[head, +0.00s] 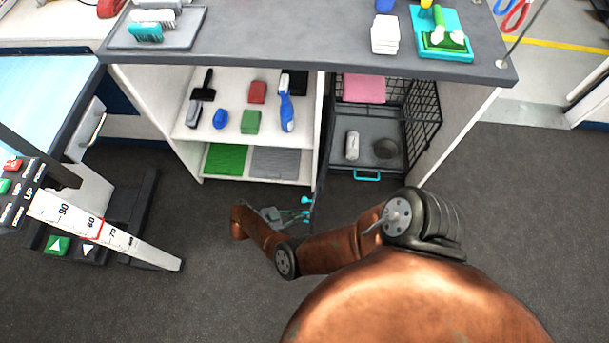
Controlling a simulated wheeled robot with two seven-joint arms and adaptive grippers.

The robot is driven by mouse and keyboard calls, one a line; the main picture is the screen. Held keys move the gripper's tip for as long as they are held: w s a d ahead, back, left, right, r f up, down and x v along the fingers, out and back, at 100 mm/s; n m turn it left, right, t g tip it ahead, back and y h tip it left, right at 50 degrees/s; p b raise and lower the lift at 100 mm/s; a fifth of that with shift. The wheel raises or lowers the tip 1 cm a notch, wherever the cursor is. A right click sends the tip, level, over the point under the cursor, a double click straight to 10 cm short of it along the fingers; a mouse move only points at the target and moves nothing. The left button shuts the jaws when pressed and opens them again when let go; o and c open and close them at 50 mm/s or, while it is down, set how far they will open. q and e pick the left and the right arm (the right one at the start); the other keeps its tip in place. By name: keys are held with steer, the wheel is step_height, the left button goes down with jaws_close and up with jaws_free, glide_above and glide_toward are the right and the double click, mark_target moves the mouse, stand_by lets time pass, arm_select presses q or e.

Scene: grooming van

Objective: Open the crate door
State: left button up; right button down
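The wire crate (423,118) stands under the counter at the right, its front open to view. Its dark door (320,150) shows nearly edge-on at the crate's left side, swung outward toward me. Small teal parts (306,200) show by the door's near lower end; I cannot tell whether they are its latch. My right arm reaches in from the lower right and bends back, so my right gripper (285,215) is just left of the door's near end. Its fingers are small and partly mixed with the teal parts, so grip and contact are unclear. My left gripper is out of view.
Shelves (232,105) with brushes stand left of the door. A lift table (45,90) is at far left. The floor (220,290) in front is clear.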

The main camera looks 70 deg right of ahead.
steer(key=c, duration=2)
jaws_free()
steer(key=shift+a, duration=0.1)
steer(key=shift+c, duration=0.2)
steer(key=v, duration=0.7)
steer(key=shift+r, duration=0.2)
steer(key=shift+w+a, duration=0.1)
steer(key=shift+w, duration=0.05)
